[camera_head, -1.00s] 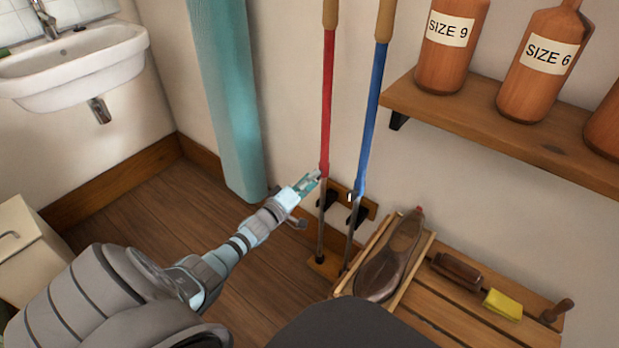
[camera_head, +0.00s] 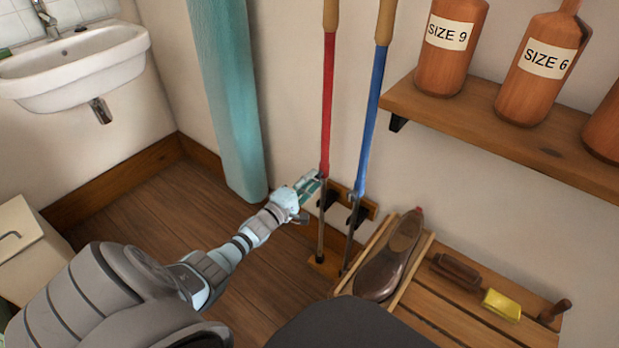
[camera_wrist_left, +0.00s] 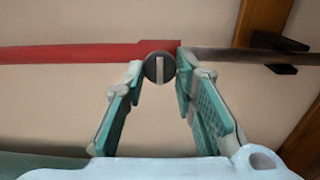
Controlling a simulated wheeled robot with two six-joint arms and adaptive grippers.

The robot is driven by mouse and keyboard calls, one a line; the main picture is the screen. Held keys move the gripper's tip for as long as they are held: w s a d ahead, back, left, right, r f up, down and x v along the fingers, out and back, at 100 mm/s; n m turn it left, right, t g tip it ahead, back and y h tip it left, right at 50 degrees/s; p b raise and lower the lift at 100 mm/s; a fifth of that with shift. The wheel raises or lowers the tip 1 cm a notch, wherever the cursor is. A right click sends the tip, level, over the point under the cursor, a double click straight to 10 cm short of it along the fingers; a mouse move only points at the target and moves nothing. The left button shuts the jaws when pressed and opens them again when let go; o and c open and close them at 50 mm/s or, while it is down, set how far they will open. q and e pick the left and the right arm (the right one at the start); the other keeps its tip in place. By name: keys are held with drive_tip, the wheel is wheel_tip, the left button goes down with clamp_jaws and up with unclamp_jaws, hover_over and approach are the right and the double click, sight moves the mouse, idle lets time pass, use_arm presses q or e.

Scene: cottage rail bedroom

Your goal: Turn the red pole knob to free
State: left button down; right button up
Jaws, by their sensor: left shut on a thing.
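The red pole (camera_head: 328,105) stands upright against the wall, with a tan grip on top and a thin metal lower shaft. My left gripper (camera_head: 314,182) is at the lower end of its red section. In the left wrist view, a round dark knob (camera_wrist_left: 159,68) with a pale bar across its face sits on the red pole (camera_wrist_left: 80,53). The fingertips of my left gripper (camera_wrist_left: 160,72) are shut on the knob, one on each side. The pale bar runs up and down in that view, across the pole. My right gripper is not in view.
A blue pole (camera_head: 372,120) stands just right of the red one, both at a wooden wall rack (camera_head: 369,206). A slatted bench (camera_head: 425,310) holds a shoe (camera_head: 392,262) and brushes. A shelf (camera_head: 480,110) carries bottles. A teal column (camera_head: 228,100) is left.

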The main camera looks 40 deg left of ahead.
use_arm(q)
drive_tip(key=c, duration=1.3)
unclamp_jaws()
drive_tip(key=shift+s, duration=0.1)
drive_tip(key=s, duration=1.1)
drive_tip(key=shift+s+d, duration=0.15)
drive_tip(key=shift+s, duration=0.25)
